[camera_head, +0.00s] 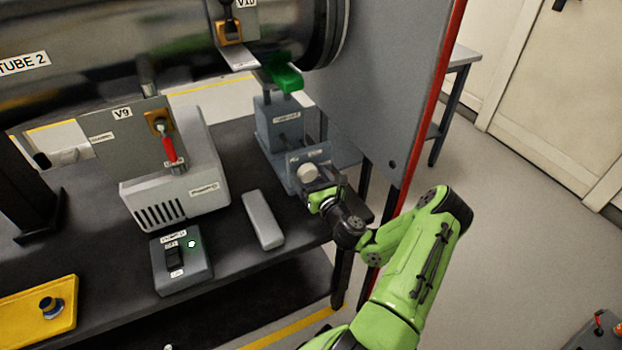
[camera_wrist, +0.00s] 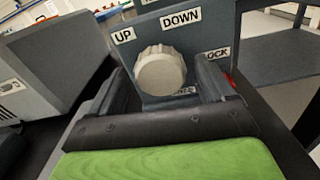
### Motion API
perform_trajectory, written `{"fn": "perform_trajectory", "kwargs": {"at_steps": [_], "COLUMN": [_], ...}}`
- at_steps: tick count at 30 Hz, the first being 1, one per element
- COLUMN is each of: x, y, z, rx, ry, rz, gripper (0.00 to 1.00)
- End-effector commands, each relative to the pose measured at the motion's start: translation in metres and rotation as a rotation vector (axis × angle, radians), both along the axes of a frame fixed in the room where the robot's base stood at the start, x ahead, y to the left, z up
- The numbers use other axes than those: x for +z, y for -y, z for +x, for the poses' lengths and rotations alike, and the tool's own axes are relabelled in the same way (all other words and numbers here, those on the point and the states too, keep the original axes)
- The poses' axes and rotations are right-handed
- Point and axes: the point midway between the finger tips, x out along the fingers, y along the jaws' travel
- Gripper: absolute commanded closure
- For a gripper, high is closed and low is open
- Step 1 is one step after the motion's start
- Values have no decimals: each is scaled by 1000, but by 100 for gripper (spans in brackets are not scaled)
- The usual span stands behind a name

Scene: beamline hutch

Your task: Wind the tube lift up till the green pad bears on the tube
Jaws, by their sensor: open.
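The tube lift (camera_head: 278,122) is a blue-grey stand on the dark bench under the right end of the big tube (camera_head: 120,55). Its green pad (camera_head: 288,78) sits on top, close below the tube; I cannot tell whether they touch. The lift's front panel carries a pale ribbed knob (camera_head: 308,173). In the wrist view the knob (camera_wrist: 161,72) is between the fingers of my gripper (camera_wrist: 165,85), under labels UP and DOWN, with a partly hidden label ending in OCK at right. My gripper (camera_head: 318,188) is open around the knob, with a gap visible at the right finger.
A grey pump-like box (camera_head: 178,185), a switch box (camera_head: 182,260) with a green light and a grey block (camera_head: 263,220) stand left of my gripper. A grey panel with a red edge (camera_head: 425,110) rises close on the right.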

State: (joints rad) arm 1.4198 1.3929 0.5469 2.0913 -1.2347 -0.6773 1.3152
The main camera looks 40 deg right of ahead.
Motion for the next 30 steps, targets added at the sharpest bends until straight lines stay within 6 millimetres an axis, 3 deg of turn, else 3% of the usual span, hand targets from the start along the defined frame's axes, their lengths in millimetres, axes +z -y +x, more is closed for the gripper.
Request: {"fn": "perform_trajectory", "kwargs": {"at_steps": [7,18,30], "x": [0,0,-1], "y": [1,0,0], "z": [2,1,1], "rx": [-1,0,0], "ry": [0,0,-29], "rz": [2,1,-94], "gripper": [18,73,73]}}
